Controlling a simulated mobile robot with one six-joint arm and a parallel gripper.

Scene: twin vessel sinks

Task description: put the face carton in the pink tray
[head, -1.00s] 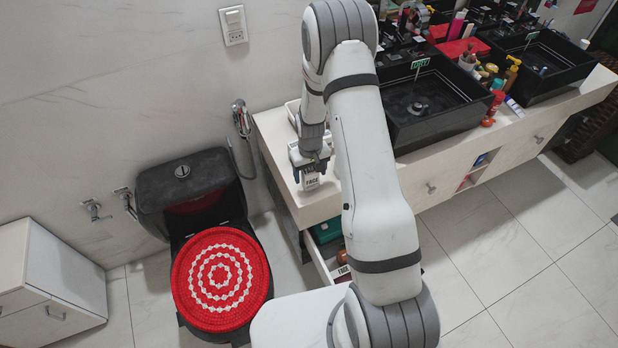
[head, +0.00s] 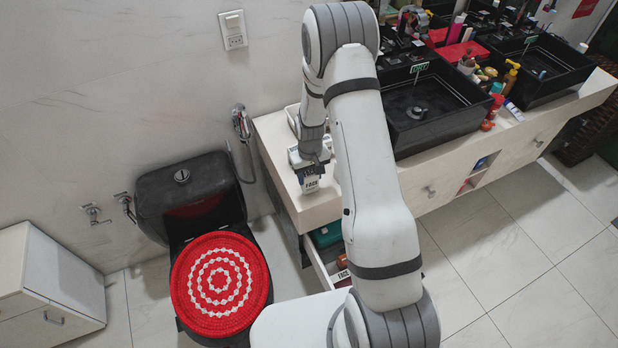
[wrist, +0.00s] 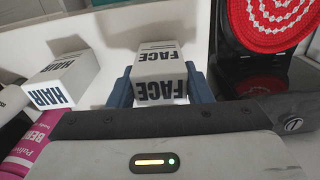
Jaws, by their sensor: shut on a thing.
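The face carton, a white box with black FACE lettering, sits between the blue fingers of my gripper (wrist: 160,88) in the wrist view; its printed face (wrist: 158,72) points at the camera. In the head view my gripper (head: 311,170) is over the left end of the counter, with the carton (head: 311,184) below it. My gripper is shut on it. I cannot tell whether the carton touches the counter. I cannot make out a pink tray in either view; my arm hides part of the counter.
A white HAIR carton (wrist: 63,82) and a pink bottle (wrist: 28,152) are left of my gripper. An open drawer (head: 318,262) below the counter holds a teal thing (head: 326,235) and a FACE-labelled item (head: 342,275). Black sinks (head: 430,105) and several bottles are to the right.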

